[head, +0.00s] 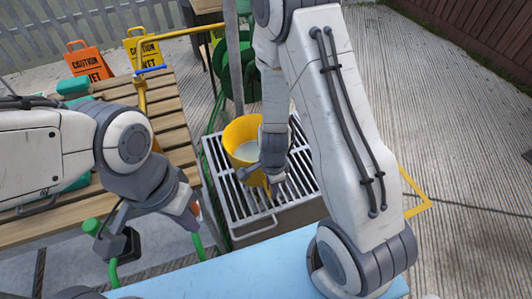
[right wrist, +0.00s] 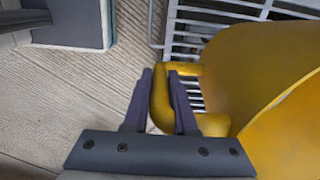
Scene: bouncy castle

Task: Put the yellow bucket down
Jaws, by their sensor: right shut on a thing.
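The yellow bucket (head: 240,133) is at the middle of the head view, over the slatted metal grate (head: 222,189), tilted slightly in the picture. Its inside looks pale. I cannot tell whether its base touches the bars. My right gripper (head: 262,176) is at its near side. In the right wrist view, the fingers of my right gripper (right wrist: 165,95) are shut on the bucket's yellow side handle (right wrist: 160,105), with the bucket wall (right wrist: 265,70) to the right.
A slatted wooden bench (head: 170,98) stands left of the grate. Orange (head: 88,62) and yellow (head: 143,52) caution signs stand behind. A green hose reel (head: 228,70) is behind the grate. A light blue surface (head: 215,277) lies in front. Paving at right is open.

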